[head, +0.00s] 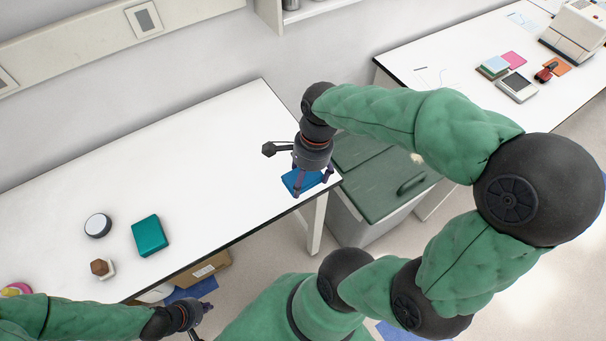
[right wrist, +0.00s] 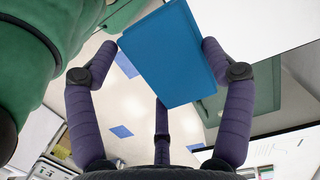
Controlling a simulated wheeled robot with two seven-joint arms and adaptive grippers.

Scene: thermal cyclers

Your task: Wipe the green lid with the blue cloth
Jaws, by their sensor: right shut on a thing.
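The blue cloth (head: 291,182) is a folded, block-like pad at the right end of the white table. My right gripper (head: 313,185) is shut on it, with its purple fingers around the pad; the right wrist view shows the cloth (right wrist: 172,55) between the fingers (right wrist: 160,90). I cannot tell whether the cloth touches the tabletop. The green lid (head: 362,185) with a dark handle lies on a pale bin just right of the table; my right arm hides part of it. My left gripper (head: 198,318) is at the bottom left, partly cut off, its fingers unclear.
On the white table (head: 200,150) are a teal box (head: 150,235), a white round item (head: 98,225) and a brown hexagonal item (head: 101,268). The table's middle is clear. A cardboard box (head: 207,271) is below the front edge. A second bench (head: 440,62) stands behind right.

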